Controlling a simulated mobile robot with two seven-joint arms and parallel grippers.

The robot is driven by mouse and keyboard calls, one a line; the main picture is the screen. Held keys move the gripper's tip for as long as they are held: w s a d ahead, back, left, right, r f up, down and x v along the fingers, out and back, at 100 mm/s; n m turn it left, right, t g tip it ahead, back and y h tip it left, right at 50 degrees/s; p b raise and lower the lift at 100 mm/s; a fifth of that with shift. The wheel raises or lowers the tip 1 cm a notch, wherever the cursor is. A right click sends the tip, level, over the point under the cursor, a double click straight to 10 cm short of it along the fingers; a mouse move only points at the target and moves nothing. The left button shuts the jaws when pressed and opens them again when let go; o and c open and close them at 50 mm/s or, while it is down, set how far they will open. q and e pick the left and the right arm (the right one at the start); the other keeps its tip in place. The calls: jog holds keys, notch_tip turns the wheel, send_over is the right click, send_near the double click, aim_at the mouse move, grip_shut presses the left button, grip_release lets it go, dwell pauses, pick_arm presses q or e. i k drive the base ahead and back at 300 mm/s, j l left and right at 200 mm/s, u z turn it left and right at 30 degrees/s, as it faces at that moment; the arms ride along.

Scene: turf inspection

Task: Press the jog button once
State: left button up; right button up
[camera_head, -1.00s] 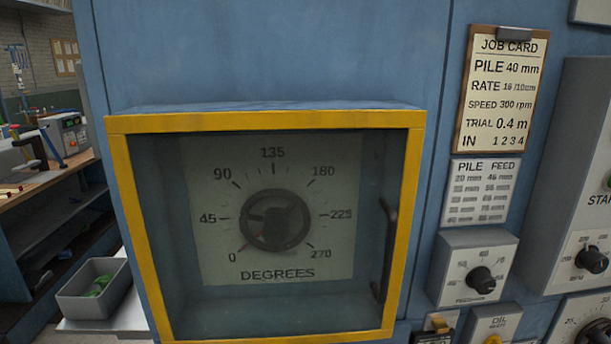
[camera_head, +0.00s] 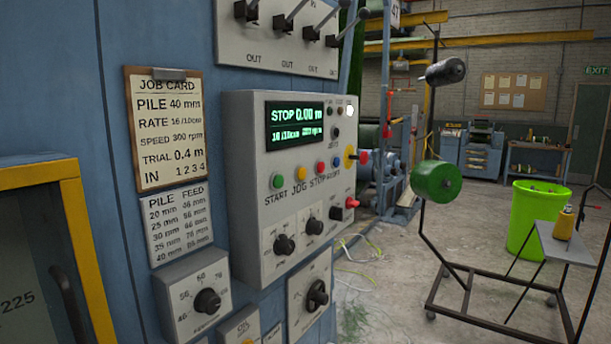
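The jog button is a small yellow button (camera_head: 300,173) in a row on the front of the grey control panel (camera_head: 262,150), with the word JOG printed below it. A green button (camera_head: 278,181) marked START is to its left, and a red button (camera_head: 320,167) above STOP is to its right. The green-lit display (camera_head: 295,124) above reads STOP 0.00 m. Neither of my grippers shows in this view, and nothing covers the button.
The job card (camera_head: 168,128) and pile feed chart (camera_head: 179,223) hang left of the panel. A yellow-framed door (camera_head: 85,240) with a dark handle is at lower left. Levers (camera_head: 310,32) are above. A wheeled metal stand (camera_head: 470,295) and lime bin (camera_head: 538,215) are on the floor at right.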

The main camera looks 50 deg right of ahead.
aim_at(302, 171)
jog(key=z, duration=1.55)
